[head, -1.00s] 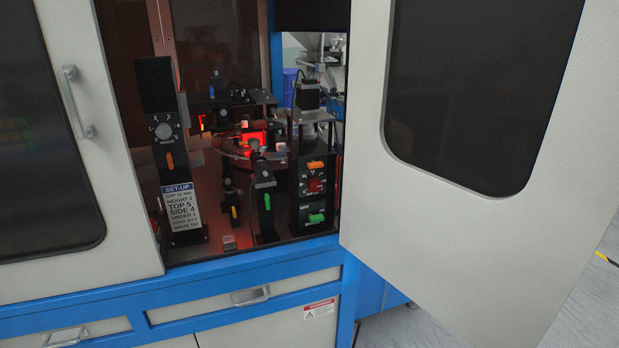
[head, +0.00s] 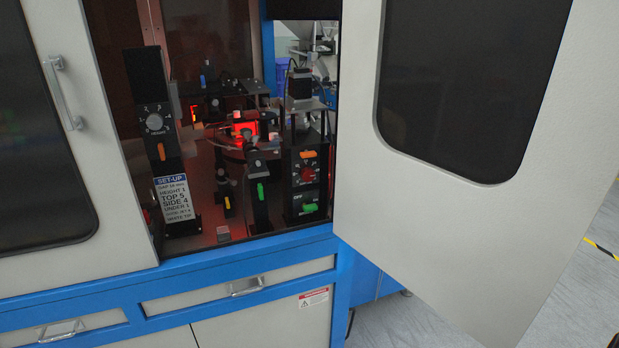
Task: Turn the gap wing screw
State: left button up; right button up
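Several small coloured grips that look like wing screws stand inside the open cabinet. An orange one (head: 161,151) is on the left black post, below a grey dial (head: 154,121). A green one (head: 261,191) and a yellow one (head: 227,202) are on the middle posts, and a blue one (head: 203,81) is further back. I cannot tell which is the gap wing screw. A white set-up card (head: 173,200) on the left post has a gap line at its top, too small to read surely. Neither of my grippers is in view.
The right cabinet door (head: 450,215) stands open toward me. The left door (head: 75,130) flanks the opening. A control box with a red dial (head: 308,174) stands at the opening's right. A red-lit station (head: 243,130) is deeper inside. The blue sill (head: 245,248) runs below.

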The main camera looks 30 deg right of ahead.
aim_at(307, 153)
jog(key=i+j+z, duration=0.15)
jog(key=i+j, duration=0.15)
jog(key=i, duration=0.2)
jog(key=i+j+z, duration=0.1)
jog(key=i+j, duration=0.25)
jog(key=i, duration=0.1)
